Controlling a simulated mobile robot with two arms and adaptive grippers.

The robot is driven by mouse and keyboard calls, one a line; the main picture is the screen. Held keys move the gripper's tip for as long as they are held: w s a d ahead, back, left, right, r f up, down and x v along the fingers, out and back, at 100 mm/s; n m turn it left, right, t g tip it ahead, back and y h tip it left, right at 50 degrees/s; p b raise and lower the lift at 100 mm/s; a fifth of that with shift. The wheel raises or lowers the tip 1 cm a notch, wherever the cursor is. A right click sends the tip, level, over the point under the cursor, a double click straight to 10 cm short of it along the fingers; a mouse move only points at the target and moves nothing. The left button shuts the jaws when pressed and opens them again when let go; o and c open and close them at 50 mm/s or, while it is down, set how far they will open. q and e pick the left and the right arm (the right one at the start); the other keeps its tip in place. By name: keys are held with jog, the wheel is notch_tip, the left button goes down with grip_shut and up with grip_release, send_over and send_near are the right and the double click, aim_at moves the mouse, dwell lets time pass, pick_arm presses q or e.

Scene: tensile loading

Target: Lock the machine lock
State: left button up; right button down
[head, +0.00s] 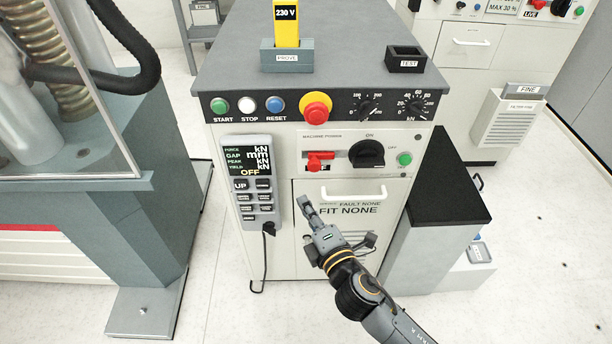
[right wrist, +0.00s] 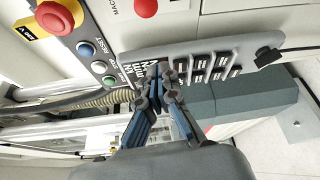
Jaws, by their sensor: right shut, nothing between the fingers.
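The machine lock appears to be the red lever-shaped piece (head: 319,161) on the white cabinet front, under the "MACHINE POWER" label. It lies about level. A black rotary knob (head: 367,154) is to its right, its pointer hard to read. My right gripper (head: 303,202) is shut and empty, below the red piece and apart from it, in front of the cabinet. In the right wrist view my shut fingers (right wrist: 158,84) appear over the handheld display panel, and a red part (right wrist: 146,8), likely the same piece, shows at the top edge. My left gripper is out of view.
The handheld panel (head: 250,180) reads "OFF" and hangs left of the red piece. A red emergency stop (head: 316,106) and several buttons sit above. A door handle (head: 352,192) is below. A yellow tester (head: 286,25) stands on top. The loading frame (head: 150,215) is at left.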

aim_at(319, 170)
jog(key=w+p, duration=0.1)
jog(key=w, duration=0.8)
jog(key=shift+w, duration=0.25)
jog(key=d, duration=0.4)
jog(key=shift+p, duration=0.3)
jog(key=shift+d, duration=0.1)
